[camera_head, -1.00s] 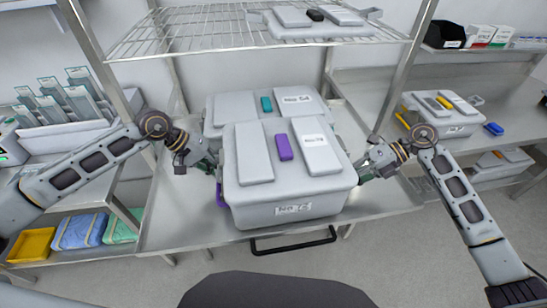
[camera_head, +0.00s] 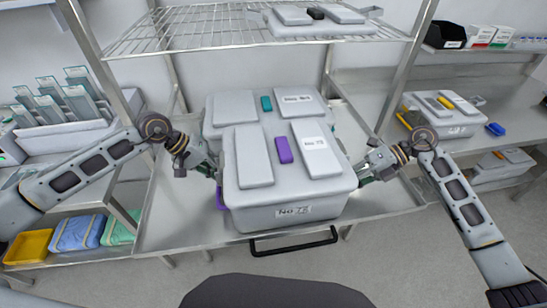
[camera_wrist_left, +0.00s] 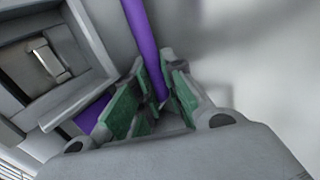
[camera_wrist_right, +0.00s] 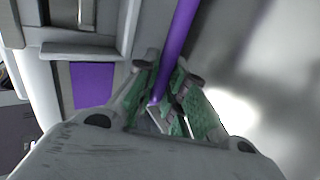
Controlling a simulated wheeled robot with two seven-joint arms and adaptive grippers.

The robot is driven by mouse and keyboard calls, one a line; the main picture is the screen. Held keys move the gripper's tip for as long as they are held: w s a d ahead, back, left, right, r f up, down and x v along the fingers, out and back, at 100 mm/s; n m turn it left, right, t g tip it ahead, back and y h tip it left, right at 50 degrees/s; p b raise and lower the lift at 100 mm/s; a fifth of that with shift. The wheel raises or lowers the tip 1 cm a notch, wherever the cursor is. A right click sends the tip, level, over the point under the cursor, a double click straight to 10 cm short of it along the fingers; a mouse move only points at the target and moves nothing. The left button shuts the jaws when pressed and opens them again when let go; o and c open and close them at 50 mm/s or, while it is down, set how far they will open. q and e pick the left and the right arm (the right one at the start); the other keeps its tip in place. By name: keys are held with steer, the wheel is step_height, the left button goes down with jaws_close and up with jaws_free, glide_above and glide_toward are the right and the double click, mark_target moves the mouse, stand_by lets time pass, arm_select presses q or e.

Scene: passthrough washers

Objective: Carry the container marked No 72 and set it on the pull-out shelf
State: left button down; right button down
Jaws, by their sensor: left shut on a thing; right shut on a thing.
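The grey lidded container (camera_head: 285,190) with a purple tab on its lid shows a front label that seems to read No 72. It is level, over the front of the steel pull-out shelf (camera_head: 170,230), which has a black handle; I cannot tell whether it touches the shelf. My left gripper (camera_head: 216,173) is at its left side, shut on a purple handle bar (camera_wrist_left: 142,40). My right gripper (camera_head: 362,177) is at its right side, shut on the other purple bar (camera_wrist_right: 178,45). The container's underside is hidden.
A similar container with a teal tab (camera_head: 266,103) stands directly behind. A wire shelf (camera_head: 170,35) hangs above, with another container on it. A side bench at right holds a yellow-tabbed container (camera_head: 455,128). Bins (camera_head: 28,246) sit low at left. Bare shelf shows on both sides.

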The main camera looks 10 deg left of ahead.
arm_select(q)
steer(key=shift+f+b, duration=0.45)
steer(key=shift+b, duration=0.05)
arm_select(e)
steer(key=shift+f, duration=0.4)
arm_select(q)
steer(key=c, duration=1.9)
jaws_free()
steer(key=shift+f, duration=0.15)
arm_select(e)
steer(key=c, duration=1.9)
jaws_free()
steer(key=shift+f, duration=0.15)
arm_select(q)
steer(key=o, duration=0.4)
steer(key=shift+s, duration=0.1)
arm_select(e)
steer(key=o, duration=0.4)
steer(key=shift+s, duration=0.1)
arm_select(q)
steer(key=shift+r, duration=0.2)
steer(key=v, duration=0.7)
steer(key=shift+a+r, duration=0.25)
steer(key=shift+r, duration=0.05)
arm_select(e)
steer(key=shift+d, duration=0.1)
arm_select(q)
steer(key=shift+s, duration=0.1)
arm_select(e)
steer(key=v, duration=1.2)
